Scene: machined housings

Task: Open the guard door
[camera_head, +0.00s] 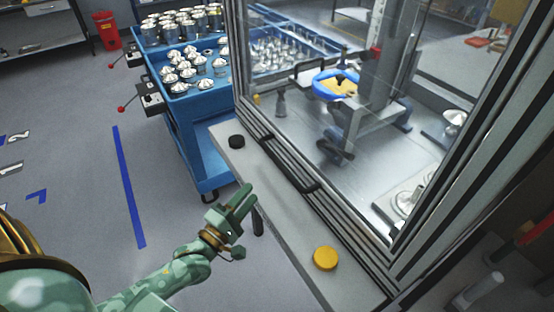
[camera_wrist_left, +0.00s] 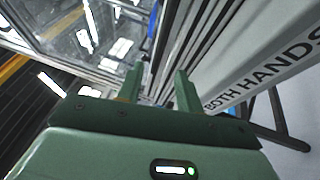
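The guard door (camera_head: 300,135) is a clear pane in a metal frame on the front of the machine. It looks closed, with the machine's inside visible through it. A long black handle (camera_head: 290,166) runs along its lower frame. My left gripper (camera_head: 249,194) is pale green and empty, in front of the door and to the left of the handle, apart from it. In the left wrist view its two fingers (camera_wrist_left: 158,72) stand apart, with the frame and pane beyond them. My right gripper is not in view.
A grey ledge below the door carries a black button (camera_head: 236,142) and a yellow button (camera_head: 325,258). A blue cart (camera_head: 200,125) with metal parts stands at the back left. The wrist view shows "BOTH HANDS" lettering (camera_wrist_left: 262,78). Open floor lies to the left.

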